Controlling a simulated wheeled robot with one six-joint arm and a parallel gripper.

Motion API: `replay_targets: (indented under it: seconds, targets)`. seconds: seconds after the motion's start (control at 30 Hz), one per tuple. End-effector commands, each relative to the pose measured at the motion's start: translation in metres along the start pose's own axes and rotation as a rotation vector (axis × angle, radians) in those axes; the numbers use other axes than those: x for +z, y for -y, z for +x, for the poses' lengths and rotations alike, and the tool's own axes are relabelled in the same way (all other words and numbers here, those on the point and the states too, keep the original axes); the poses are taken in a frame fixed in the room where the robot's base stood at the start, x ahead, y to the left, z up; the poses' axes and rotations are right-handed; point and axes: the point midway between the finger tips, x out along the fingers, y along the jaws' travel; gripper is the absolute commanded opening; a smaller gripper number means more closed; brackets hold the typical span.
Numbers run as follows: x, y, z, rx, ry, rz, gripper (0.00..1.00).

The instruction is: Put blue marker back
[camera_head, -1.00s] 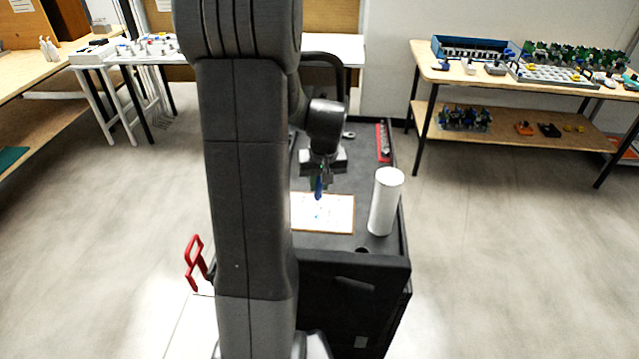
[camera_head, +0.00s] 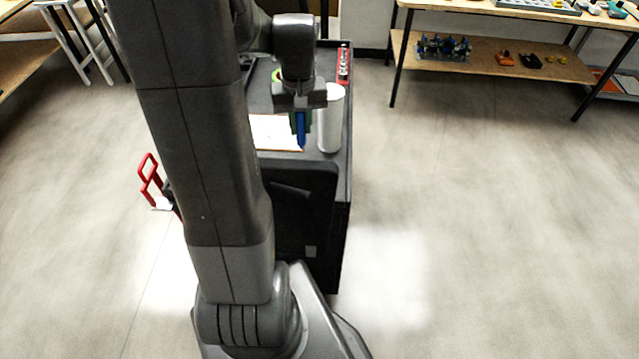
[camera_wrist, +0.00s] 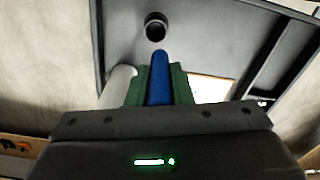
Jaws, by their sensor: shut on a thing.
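My gripper (camera_head: 301,122) is shut on the blue marker (camera_head: 301,131), which points down between the green fingers. It hangs above the front part of the black cart top. In the wrist view the blue marker (camera_wrist: 159,78) sits between the fingers (camera_wrist: 160,85). The hole is hidden in the head view.
The white cylinder (camera_head: 332,118) stands close beside my gripper on the cart. A white sheet on a board (camera_head: 273,132) lies to the left. A red tray (camera_head: 343,66) is at the cart's back right. A table with a lower shelf (camera_head: 500,58) stands farther back.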

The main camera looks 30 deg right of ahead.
Motion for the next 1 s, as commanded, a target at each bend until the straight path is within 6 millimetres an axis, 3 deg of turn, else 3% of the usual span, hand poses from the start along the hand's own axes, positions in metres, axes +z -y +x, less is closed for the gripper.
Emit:
replay_targets:
  seconds: [0.13,0.33,0.73,1.0]
  targets:
    - [0.007,-0.002,0.008,0.007,0.02,0.01,0.0]
    - [0.009,-0.003,0.045,0.007,0.022,0.01,0.0]
    - [0.009,-0.003,0.089,0.007,0.021,0.01,0.0]
    - [0.008,-0.003,0.097,0.008,0.016,0.01,0.0]
